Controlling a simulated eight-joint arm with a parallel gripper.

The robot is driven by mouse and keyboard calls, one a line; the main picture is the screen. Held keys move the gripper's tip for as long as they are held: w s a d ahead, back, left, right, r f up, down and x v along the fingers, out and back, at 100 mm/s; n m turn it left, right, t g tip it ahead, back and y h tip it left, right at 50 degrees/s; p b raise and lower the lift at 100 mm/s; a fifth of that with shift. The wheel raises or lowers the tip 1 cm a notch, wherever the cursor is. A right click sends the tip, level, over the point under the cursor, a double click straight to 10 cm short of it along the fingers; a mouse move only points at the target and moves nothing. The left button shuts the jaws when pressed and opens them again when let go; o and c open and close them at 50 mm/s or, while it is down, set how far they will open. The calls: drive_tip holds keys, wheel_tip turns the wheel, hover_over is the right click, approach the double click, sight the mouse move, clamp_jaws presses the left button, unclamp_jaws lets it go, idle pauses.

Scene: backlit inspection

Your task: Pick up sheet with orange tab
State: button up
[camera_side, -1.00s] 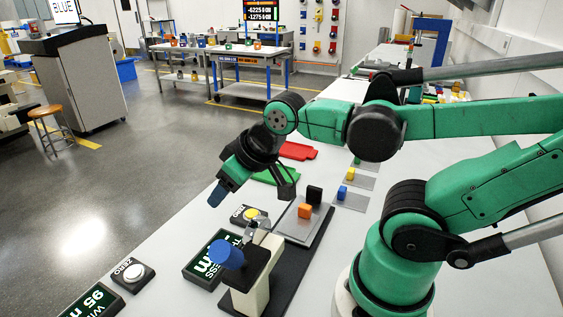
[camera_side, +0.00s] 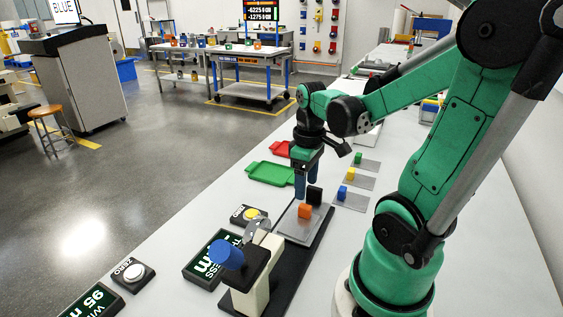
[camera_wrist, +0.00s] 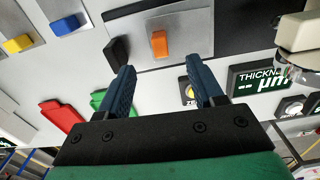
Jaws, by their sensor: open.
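The sheet (camera_side: 294,232) is a flat grey plate with an orange tab (camera_side: 304,211) standing on it, and it lies on a dark base. In the wrist view the sheet (camera_wrist: 205,22) fills the top middle, with its orange tab (camera_wrist: 160,44) upright in front of the fingers. My gripper (camera_side: 306,196) points down just behind the tab in the side view, with blue fingers. In the wrist view my gripper (camera_wrist: 165,75) is open and empty, its fingers apart on either side of the tab's line. The exact height above the sheet is unclear.
A black block (camera_side: 314,195) stands close beside the orange tab. The thickness gauge (camera_side: 250,285) stands at the sheet's near end. Sheets with yellow (camera_side: 350,174), blue (camera_side: 341,193) and green (camera_side: 358,158) tabs lie to the right. Green (camera_side: 268,173) and red (camera_side: 282,149) trays lie behind.

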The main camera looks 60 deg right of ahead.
sight(305, 206)
drive_tip(key=shift+f, duration=2.75)
drive_tip(key=shift+c, duration=0.2)
clamp_jaws()
